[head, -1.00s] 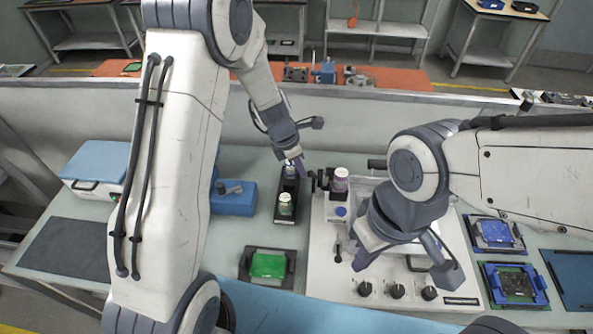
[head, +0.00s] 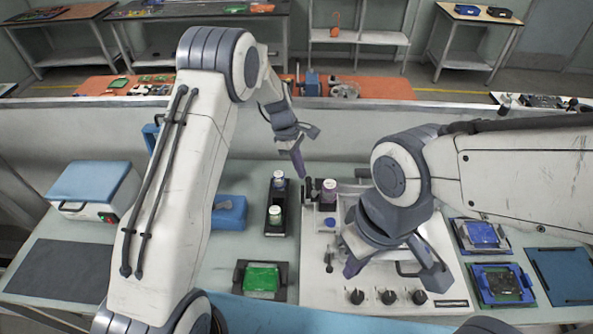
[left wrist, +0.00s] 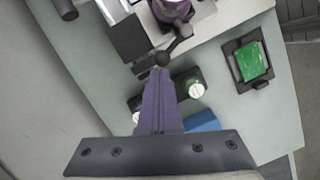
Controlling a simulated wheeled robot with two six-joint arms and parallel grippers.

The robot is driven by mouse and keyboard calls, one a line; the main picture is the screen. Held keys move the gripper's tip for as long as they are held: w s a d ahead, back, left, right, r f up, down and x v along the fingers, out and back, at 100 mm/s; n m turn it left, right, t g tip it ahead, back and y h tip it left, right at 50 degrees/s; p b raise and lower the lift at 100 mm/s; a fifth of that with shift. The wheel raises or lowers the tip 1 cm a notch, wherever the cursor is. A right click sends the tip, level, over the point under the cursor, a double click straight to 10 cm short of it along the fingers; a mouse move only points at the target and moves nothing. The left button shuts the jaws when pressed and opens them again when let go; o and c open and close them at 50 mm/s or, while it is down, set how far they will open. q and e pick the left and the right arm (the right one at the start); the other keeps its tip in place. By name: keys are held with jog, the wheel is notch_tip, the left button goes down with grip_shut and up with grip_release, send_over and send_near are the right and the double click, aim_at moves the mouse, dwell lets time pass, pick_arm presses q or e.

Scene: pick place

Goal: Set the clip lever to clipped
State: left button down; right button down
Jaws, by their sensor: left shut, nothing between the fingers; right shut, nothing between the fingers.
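A white panel box (head: 312,272) stands on the bench with a purple-banded bottle (head: 329,191) at its back left. A black clip mechanism (head: 309,188) is beside this bottle. In the left wrist view, a black lever with a round knob (left wrist: 184,29) shows next to the bottle (left wrist: 172,9); its exact setting I cannot tell. My left gripper (head: 301,172) is shut and empty, its purple fingers just behind and above the clip; in the left wrist view its fingertips (left wrist: 160,75) appear close to the lever, contact unclear. My right gripper (head: 352,268) is shut and empty over the panel.
A black holder with two vials (head: 275,228) stands left of the panel, near a blue block (head: 230,214). A green board in a black tray (head: 262,280) lies in front. Blue-framed trays (head: 503,284) lie right. Small knobs and a toggle (head: 329,262) rise from the panel.

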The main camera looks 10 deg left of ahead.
pick_arm(q)
jog(key=shift+w+d+m, duration=0.2)
jog(key=shift+d+m, duration=0.1)
jog(key=shift+m, duration=0.3)
jog(key=shift+s, duration=0.1)
jog(key=shift+s+d, duration=0.4)
jog(key=shift+s, duration=0.25)
